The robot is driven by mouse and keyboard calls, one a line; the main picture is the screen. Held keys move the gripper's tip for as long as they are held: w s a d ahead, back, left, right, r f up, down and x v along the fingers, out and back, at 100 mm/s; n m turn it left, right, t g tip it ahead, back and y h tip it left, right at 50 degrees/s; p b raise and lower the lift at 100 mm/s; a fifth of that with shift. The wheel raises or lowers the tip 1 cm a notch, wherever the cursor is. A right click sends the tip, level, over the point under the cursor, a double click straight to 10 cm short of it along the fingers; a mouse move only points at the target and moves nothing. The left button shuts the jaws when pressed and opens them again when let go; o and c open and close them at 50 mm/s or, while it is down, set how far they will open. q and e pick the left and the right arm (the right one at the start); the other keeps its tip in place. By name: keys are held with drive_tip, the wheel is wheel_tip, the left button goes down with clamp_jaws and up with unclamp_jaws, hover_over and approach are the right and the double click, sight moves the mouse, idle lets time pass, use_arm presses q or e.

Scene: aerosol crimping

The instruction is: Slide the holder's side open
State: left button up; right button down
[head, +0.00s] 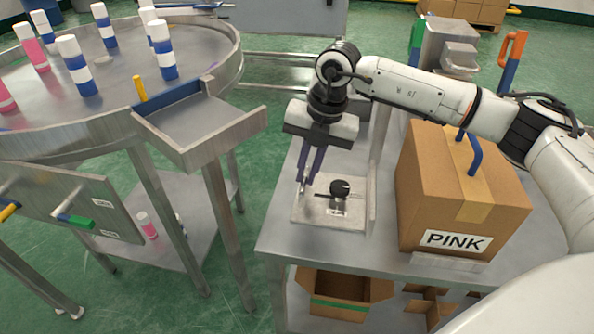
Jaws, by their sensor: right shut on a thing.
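The holder (351,216) is a pale square plate with a black knob and a small metal part, lying on the left part of the steel bench. My right gripper (305,183) comes down from above with its purple fingers at the holder's left side. The fingers are closed around a small metal piece there. The fingers partly hide that piece, and I cannot tell how far the holder's side stands from its middle. My left gripper does not show.
A cardboard box (420,210) labelled PINK stands right of the holder. A round steel table (110,85) with several blue-, pink- and white-banded cans stands at the left, with a chute (245,124) towards the bench. An open carton (340,292) sits below the bench.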

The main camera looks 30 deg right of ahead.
drive_tip(key=shift+w+a+r, duration=0.1)
drive_tip(key=shift+w+a, duration=0.05)
drive_tip(key=c, duration=1.8)
unclamp_jaws()
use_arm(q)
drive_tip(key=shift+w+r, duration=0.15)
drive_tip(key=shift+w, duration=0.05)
use_arm(e)
drive_tip(key=r, duration=0.3)
drive_tip(key=s+d+r, duration=0.1)
drive_tip(key=r, duration=0.6)
drive_tip(key=shift+s+d, duration=0.15)
drive_tip(key=shift+d, duration=0.1)
